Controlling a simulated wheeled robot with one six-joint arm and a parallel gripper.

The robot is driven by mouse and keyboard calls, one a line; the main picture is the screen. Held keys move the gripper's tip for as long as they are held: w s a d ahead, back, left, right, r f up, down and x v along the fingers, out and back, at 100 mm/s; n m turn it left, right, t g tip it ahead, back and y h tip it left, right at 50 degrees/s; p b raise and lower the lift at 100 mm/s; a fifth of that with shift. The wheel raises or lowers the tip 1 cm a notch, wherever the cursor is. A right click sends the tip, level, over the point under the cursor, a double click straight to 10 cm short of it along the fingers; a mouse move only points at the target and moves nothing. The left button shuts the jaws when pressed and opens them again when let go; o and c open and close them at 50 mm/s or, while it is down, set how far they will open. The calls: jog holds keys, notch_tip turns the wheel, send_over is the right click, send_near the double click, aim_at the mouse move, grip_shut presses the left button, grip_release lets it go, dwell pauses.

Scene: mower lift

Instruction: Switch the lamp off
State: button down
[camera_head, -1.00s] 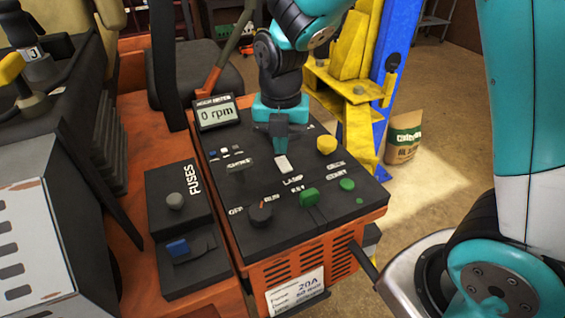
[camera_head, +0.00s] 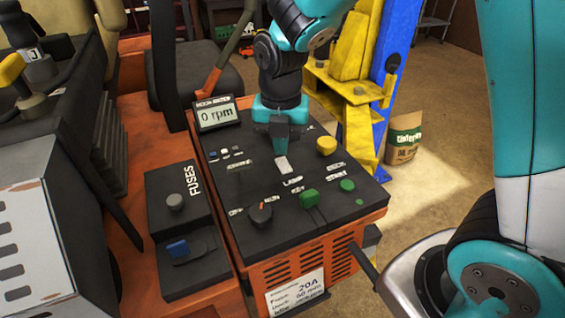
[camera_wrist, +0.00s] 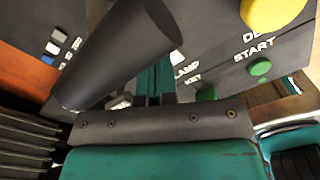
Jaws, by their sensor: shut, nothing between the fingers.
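The lamp switch (camera_head: 282,165) is a small white rocker above the LAMP label on the dark control panel (camera_head: 222,190). In the head view, my gripper (camera_head: 279,152) points down just behind the switch, its closed fingertips very near the switch's far end. I cannot tell whether they touch it. The fingers are shut and empty. In the wrist view, my fingers (camera_wrist: 154,85) run up beside the partly covered LAMP label (camera_wrist: 186,70).
A yellow button (camera_head: 326,145), a green start button (camera_head: 347,186), a green key (camera_head: 309,196) and a dark knob (camera_head: 261,213) surround the switch. A dark cylinder (camera_wrist: 120,50) stands close to my fingers in the wrist view.

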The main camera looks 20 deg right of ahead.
aim_at(281, 162)
jog(key=shift+f+b, duration=0.85)
jog(key=shift+f, duration=0.4)
dwell(1.1)
notch_tip(281, 162, up, 7)
jog(key=p, duration=0.6)
jog(key=shift+r, duration=0.1)
dwell(0.5)
jog(key=shift+s+a+m, duration=0.1)
jog(key=shift+s+m, duration=0.1)
jog(key=shift+m, duration=0.1)
jog(key=s+a+r+m+y+b, duration=0.1)
jog(key=s+a+m+y+b, duration=0.1)
jog(key=s+m, duration=0.7)
jog(key=s+a+r+m+y+b, duration=0.2)
jog(key=s+m+b, duration=0.2)
jog(key=s+m, duration=0.5)
jog(key=m, duration=0.4)
jog(key=shift+a+b, duration=0.35)
